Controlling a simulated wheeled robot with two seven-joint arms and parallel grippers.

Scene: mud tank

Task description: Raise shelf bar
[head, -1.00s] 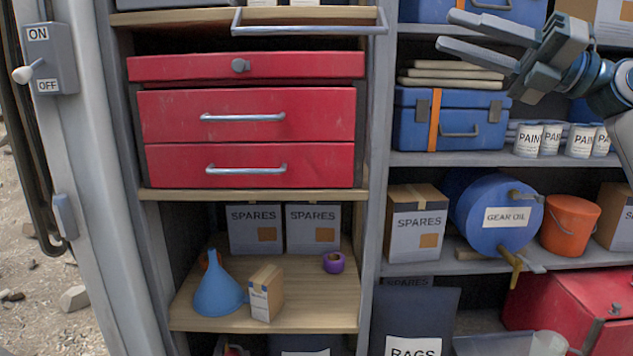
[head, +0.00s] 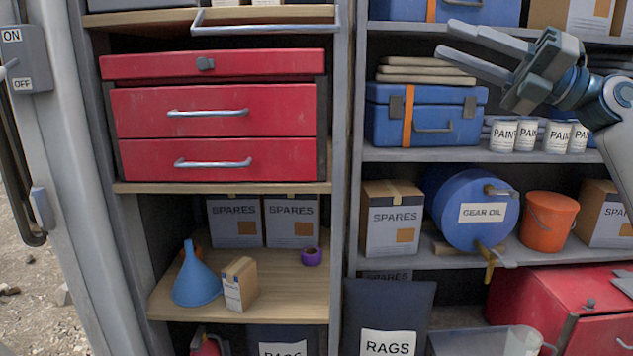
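The shelf bar (head: 264,28) is a grey metal rail with bent ends. It runs along the front of the upper wooden shelf (head: 140,17), above the red drawer chest, and nothing holds it. My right gripper (head: 442,40) is at the upper right, in front of the right-hand shelves. Its two fingers point left and stand apart, with nothing between them. It is well to the right of the bar and apart from it. My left gripper is not in view.
A red drawer chest (head: 212,110) fills the shelf below the bar. A grey upright (head: 348,130) divides the bays. A blue toolbox (head: 425,115) and paint cans (head: 503,135) stand below my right gripper. A switch box (head: 25,50) is at the left edge.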

